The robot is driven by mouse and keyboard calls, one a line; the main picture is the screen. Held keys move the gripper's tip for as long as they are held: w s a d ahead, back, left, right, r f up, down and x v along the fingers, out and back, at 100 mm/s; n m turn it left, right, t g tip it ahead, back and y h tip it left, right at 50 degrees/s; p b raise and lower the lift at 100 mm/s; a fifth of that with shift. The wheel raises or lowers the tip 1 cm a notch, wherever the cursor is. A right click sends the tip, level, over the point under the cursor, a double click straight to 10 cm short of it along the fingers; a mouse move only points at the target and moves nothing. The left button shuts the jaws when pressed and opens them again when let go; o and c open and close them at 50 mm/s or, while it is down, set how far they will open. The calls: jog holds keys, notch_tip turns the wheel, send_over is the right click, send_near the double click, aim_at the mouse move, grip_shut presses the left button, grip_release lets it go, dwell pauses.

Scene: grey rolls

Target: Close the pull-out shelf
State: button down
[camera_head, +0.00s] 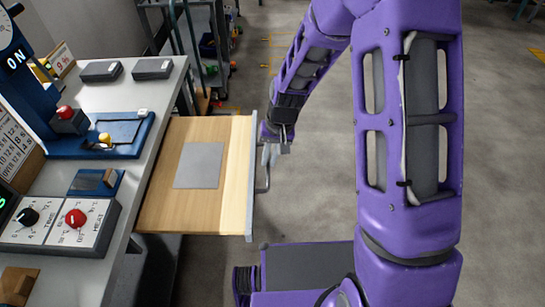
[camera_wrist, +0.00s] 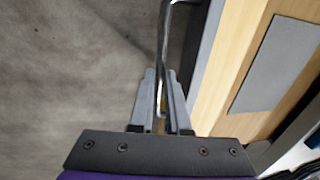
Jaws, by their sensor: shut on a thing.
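The pull-out shelf (camera_head: 160,210) is a wooden board extended to the right from under the grey workbench. A grey plate (camera_head: 199,165) lies flat on it. A metal bar handle (camera_head: 266,181) runs along the shelf's outer edge. My gripper (camera_head: 271,152) is at the far part of the handle, shut on it. In the wrist view, the handle (camera_wrist: 165,38) runs up from between the two fingers of my gripper (camera_wrist: 160,78). The shelf (camera_wrist: 232,66) shows to the right there. The fingers hide part of the handle.
The workbench (camera_head: 150,88) carries a blue device with a yellow knob (camera_head: 104,139) and a control box with a red dial (camera_head: 75,218). A cart with shelves (camera_head: 195,45) stands behind the shelf. Open concrete floor (camera_head: 310,205) lies to the right.

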aim_at(165, 162)
jog(key=a, duration=2.8)
jog(key=shift+w, duration=0.4)
jog(key=shift+a+r, duration=0.1)
jog(key=shift+a, duration=0.4)
jog(key=c, duration=0.9)
grip_release()
jog(key=shift+a, duration=0.1)
jog(key=d+r+p, duration=0.1)
jog(key=r, duration=0.4)
jog(key=d+r, duration=0.1)
jog(key=r, duration=0.5)
jog(key=d+r+p, duration=0.1)
jog(key=r, duration=0.5)
jog(key=shift+d+p, duration=0.3)
jog(key=shift+d, duration=0.05)
